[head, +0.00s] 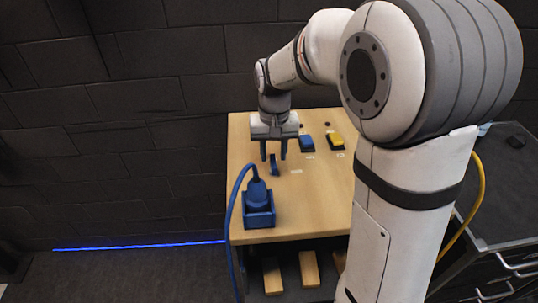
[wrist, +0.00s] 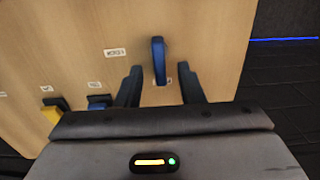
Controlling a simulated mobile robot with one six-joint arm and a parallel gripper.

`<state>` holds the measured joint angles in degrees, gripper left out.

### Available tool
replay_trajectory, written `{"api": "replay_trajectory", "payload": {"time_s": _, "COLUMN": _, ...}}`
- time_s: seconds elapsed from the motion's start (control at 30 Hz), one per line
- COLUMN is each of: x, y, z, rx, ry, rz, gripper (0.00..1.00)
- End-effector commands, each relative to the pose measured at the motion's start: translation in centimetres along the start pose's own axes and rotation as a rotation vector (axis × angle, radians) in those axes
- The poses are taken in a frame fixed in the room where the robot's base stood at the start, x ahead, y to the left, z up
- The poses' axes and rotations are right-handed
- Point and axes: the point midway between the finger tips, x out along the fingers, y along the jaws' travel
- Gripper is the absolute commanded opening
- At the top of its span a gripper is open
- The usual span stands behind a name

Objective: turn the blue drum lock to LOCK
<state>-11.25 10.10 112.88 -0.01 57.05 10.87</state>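The blue drum lock shows as a blue upright handle (wrist: 158,60) in the wrist view, and it also shows in the head view (head: 274,167) on the wooden table. A white label (wrist: 115,52) lies beside it; its text is too small to read surely. Another small label sits at the handle's near end, partly hidden. My gripper (head: 273,157) points down over the table with its two dark blue fingers apart. In the wrist view my gripper (wrist: 160,72) has one finger on each side of the handle, with visible gaps. No contact shows.
A blue plug (head: 257,193) with a blue cable sits in a blue holder (head: 260,218) at the table's front left. A blue button (head: 307,142) and a yellow button (head: 336,140) stand to the right of my gripper. A dark wall is behind the table.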

Motion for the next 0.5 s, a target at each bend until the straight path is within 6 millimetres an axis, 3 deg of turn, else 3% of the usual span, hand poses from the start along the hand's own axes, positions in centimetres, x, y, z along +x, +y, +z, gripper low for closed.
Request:
{"api": "replay_trajectory", "payload": {"time_s": 0.2, "x": 1.9, "y": 0.1, "z": 0.0, "rx": 0.001, "ry": -0.001, "rz": 0.000, "gripper": 0.35}}
{"api": "replay_trajectory", "payload": {"time_s": 0.5, "x": 2.1, "y": 0.1, "z": 0.0, "rx": 0.001, "ry": 0.001, "rz": 0.000, "gripper": 0.33}}
